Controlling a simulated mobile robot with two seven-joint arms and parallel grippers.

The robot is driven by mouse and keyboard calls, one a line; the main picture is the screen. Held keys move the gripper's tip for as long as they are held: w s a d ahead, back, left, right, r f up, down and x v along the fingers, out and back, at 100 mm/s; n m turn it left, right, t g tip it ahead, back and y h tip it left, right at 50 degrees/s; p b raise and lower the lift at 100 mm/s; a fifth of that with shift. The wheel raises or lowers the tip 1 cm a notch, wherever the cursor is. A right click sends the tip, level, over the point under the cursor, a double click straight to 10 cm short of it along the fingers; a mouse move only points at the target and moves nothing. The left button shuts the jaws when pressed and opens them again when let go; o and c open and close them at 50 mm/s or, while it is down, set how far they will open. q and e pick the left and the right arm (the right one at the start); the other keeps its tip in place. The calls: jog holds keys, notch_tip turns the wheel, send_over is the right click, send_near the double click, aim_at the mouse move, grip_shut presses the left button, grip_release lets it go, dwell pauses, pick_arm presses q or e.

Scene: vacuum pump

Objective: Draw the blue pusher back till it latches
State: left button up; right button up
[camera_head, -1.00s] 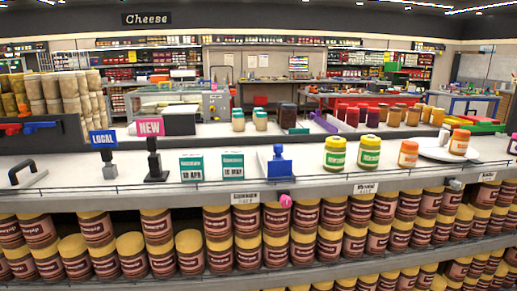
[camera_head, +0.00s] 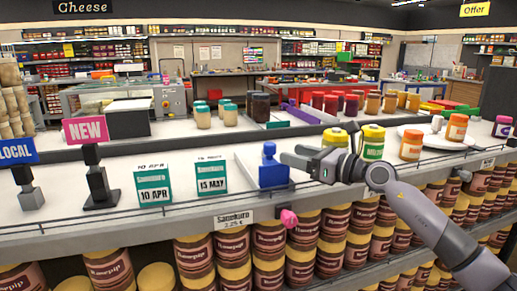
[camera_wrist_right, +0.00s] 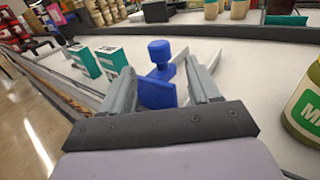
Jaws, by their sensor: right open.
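The blue pusher (camera_head: 271,173) stands near the front edge of the white shelf top (camera_head: 235,205), right of two green-and-white boxes. In the right wrist view its round knob (camera_wrist_right: 159,50) and its flat blue plate (camera_wrist_right: 157,94) show. My right gripper (camera_head: 290,160) reaches in from the right, just beside the pusher. In the right wrist view its two fingers are apart, one on each side of the blue plate (camera_wrist_right: 160,72). I cannot tell whether either finger touches it. My left gripper is not in view.
The green-and-white boxes (camera_head: 153,186) stand left of the pusher, with a pink NEW sign (camera_head: 86,130) beyond. Yellow-lidded jars (camera_head: 373,143) stand close to my right gripper. A pink piece (camera_head: 289,218) sits on the shelf's front edge. Jars fill the shelf below.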

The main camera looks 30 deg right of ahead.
aim_at(275, 149)
jog(key=shift+w+a+r, duration=0.1)
jog(key=shift+w+r, duration=0.05)
jog(key=shift+w, duration=0.2)
jog(key=shift+p+x, duration=0.8)
jog(key=shift+x, duration=2.25)
jog(key=shift+a, duration=0.1)
